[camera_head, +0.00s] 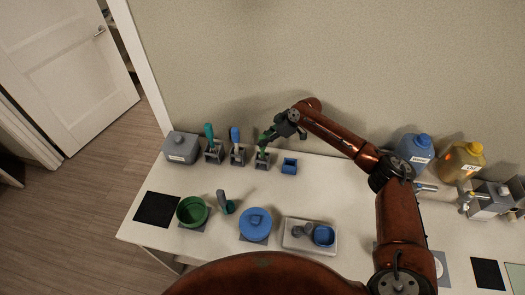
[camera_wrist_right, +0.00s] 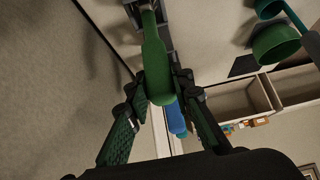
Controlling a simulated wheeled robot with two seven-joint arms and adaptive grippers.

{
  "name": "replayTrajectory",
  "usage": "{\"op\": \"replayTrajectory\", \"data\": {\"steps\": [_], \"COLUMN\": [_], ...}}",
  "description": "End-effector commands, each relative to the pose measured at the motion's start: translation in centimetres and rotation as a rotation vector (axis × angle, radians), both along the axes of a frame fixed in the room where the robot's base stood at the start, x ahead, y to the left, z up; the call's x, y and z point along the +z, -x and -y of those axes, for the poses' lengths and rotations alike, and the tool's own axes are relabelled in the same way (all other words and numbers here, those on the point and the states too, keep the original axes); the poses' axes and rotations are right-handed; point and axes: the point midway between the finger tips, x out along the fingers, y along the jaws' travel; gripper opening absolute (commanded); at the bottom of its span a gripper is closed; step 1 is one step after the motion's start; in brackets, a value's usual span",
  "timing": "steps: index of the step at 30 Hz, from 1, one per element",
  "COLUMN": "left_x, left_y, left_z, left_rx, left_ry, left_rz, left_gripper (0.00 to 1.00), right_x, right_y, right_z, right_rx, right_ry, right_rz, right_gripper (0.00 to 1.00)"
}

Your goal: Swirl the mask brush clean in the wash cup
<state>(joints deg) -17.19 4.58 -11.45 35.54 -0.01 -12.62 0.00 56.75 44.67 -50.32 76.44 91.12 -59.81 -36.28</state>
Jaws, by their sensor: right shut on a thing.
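A green-handled tool, which looks like the mask brush, stands in a small grey holder (camera_head: 262,161) near the back wall. My right gripper (camera_head: 268,136) is at its handle. In the right wrist view the green handle (camera_wrist_right: 157,68) lies between the fingers of my right gripper (camera_wrist_right: 157,88), which is shut on it. The tool's lower end is hidden in the holder. A small square blue cup (camera_head: 289,167) stands just right of the holder. I cannot tell for certain which vessel is the wash cup. My left gripper is not in view.
A blue-handled tool (camera_head: 235,136) and a teal-handled tool (camera_head: 209,132) stand in holders to the left. Blue (camera_head: 415,148) and yellow jugs (camera_head: 462,158) stand right.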

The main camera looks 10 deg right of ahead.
Motion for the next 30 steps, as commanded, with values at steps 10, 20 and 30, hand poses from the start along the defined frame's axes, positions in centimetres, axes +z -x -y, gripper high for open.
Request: {"op": "replayTrajectory", "data": {"steps": [10,20,30], "left_x": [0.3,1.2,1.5], "left_y": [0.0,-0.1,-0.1], "left_z": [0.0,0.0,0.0], "left_rx": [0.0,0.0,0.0], "left_ry": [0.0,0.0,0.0], "left_rz": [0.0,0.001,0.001], "left_gripper": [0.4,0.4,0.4], "right_x": [0.4,1.7,2.1], "right_y": [0.0,-0.1,0.0], "right_z": [0.0,0.0,0.0], "right_rx": [0.0,0.0,0.0], "right_ry": [0.0,0.0,0.0], "right_rz": [0.002,0.002,0.002], "right_gripper": [0.0,0.0,0.0]}}
